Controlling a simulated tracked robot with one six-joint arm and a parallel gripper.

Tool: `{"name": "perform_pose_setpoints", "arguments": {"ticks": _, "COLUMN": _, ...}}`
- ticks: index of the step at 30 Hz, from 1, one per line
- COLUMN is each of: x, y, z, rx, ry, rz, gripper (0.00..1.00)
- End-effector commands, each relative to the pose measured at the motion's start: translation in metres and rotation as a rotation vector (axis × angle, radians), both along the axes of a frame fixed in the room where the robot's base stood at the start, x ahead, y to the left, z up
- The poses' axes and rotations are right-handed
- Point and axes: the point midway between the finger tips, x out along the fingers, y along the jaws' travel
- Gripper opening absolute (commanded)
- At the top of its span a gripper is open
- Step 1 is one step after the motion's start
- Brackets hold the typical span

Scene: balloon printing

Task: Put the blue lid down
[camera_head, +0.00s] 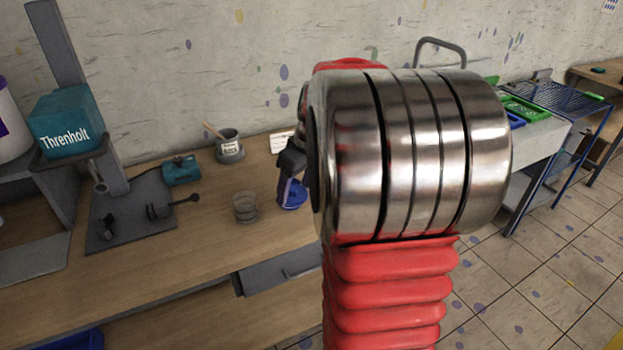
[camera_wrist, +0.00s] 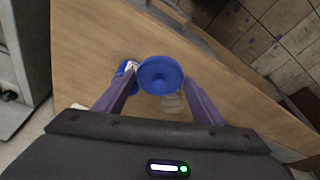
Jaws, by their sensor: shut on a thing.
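The blue lid (camera_wrist: 160,74) is round and shows between the fingers of my gripper (camera_wrist: 160,88) in the wrist view. The gripper is shut on it and holds it over the wooden worktop. In the head view, my gripper (camera_head: 291,178) is left of my large metal wrist joint, and a blue thing (camera_head: 292,196), apparently the lid, shows at its tip. The arm hides part of the gripper and the worktop behind it. Exact height above the wood is hard to tell.
A clear glass jar (camera_head: 245,207) stands on the worktop (camera_head: 205,240) left of the gripper. A grey pot (camera_head: 230,146) stands behind. Another blue-and-white thing (camera_wrist: 124,72) lies beside the left finger. Bare wood surrounds the jar.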

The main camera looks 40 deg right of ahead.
Motion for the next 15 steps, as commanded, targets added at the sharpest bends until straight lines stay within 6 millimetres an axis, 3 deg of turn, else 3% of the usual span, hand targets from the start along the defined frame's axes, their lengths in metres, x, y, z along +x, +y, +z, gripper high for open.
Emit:
{"name": "perform_pose_setpoints", "arguments": {"ticks": 8, "x": 0.025, "y": 0.053, "z": -0.024, "rx": -0.001, "ry": 0.006, "rz": -0.014, "gripper": 0.42}}
{"name": "perform_pose_setpoints", "arguments": {"ticks": 15, "x": 0.053, "y": 0.115, "z": -0.052, "rx": -0.003, "ry": 0.008, "rz": -0.035, "gripper": 0.42}}
